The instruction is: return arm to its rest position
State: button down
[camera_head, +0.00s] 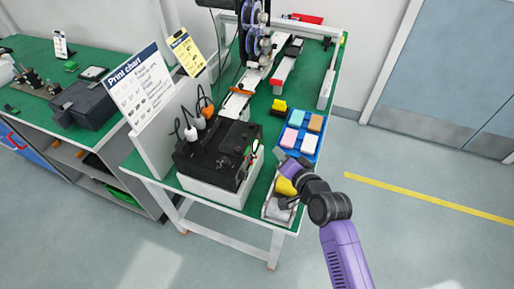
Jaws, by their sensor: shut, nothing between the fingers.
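My purple and dark-jointed arm (345,258) reaches up from the lower right to the front right corner of the green-topped workbench (262,110). My gripper (287,204) is small and dark in the view, above a shallow tray at that corner. It is shut and holds nothing. A yellow item (285,186) and a grey-white item (278,210) lie beside and below it, partly hidden by the arm.
A blue tray (318,146) with coloured blocks lies just beyond the arm. A black machine (217,152) stands to the left. A conveyor and printer (255,45) are at the back. Open floor (420,235) lies to the right.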

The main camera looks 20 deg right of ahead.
jog(key=shift+s+d+r, duration=0.1)
jog(key=shift+s+d, duration=0.35)
jog(key=shift+d, duration=0.15)
jog(key=s+d+r+n+t+h, duration=0.2)
jog(key=s+d+r+t, duration=0.15)
jog(key=r, duration=0.25)
jog(key=s+a+r+n+g+b, duration=0.1)
jog(key=s+a+n, duration=0.1)
jog(key=s, duration=1.7)
jog(key=s+a+r+n+g+b, duration=0.1)
jog(key=s+n, duration=0.3)
jog(key=s, duration=1.5)
jog(key=shift+a+n+g, duration=0.35)
jog(key=shift+a+n, duration=0.05)
jog(key=shift+a, duration=0.4)
